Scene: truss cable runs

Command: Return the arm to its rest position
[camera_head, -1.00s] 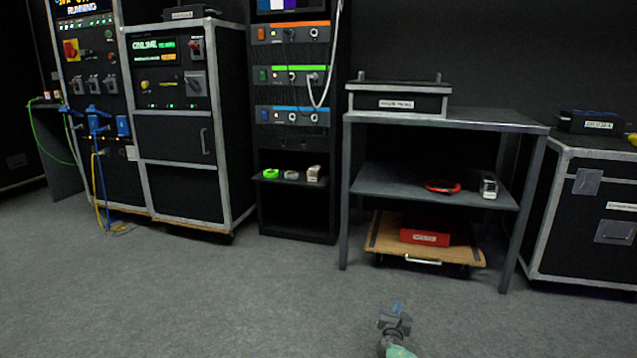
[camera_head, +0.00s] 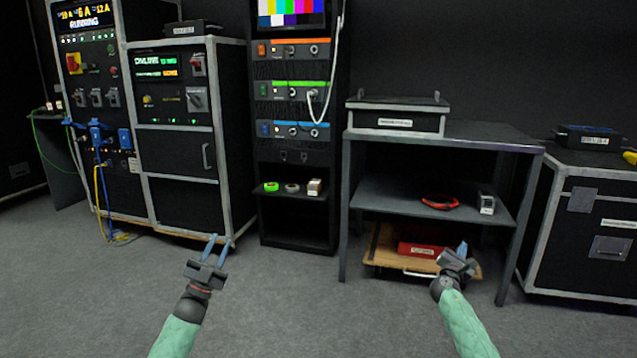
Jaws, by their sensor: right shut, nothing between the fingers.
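My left gripper (camera_head: 218,246) is in the lower left middle of the head view, above the grey floor. Its two bluish fingers stand apart with nothing between them. My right gripper (camera_head: 461,252) is in the lower right middle, in front of the wheeled wooden board under the shelf table. Its fingers are together and hold nothing. Both forearms, in green sleeves, reach up from the bottom edge. Neither gripper visibly holds a thing.
A grey shelf table (camera_head: 463,136) stands right of centre, with a red box (camera_head: 419,249) on the wooden board (camera_head: 383,258) below. An equipment rack (camera_head: 292,215) and silver-edged cabinets stand left. A black case (camera_head: 584,225) is at right. The floor (camera_head: 320,315) between my arms is clear.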

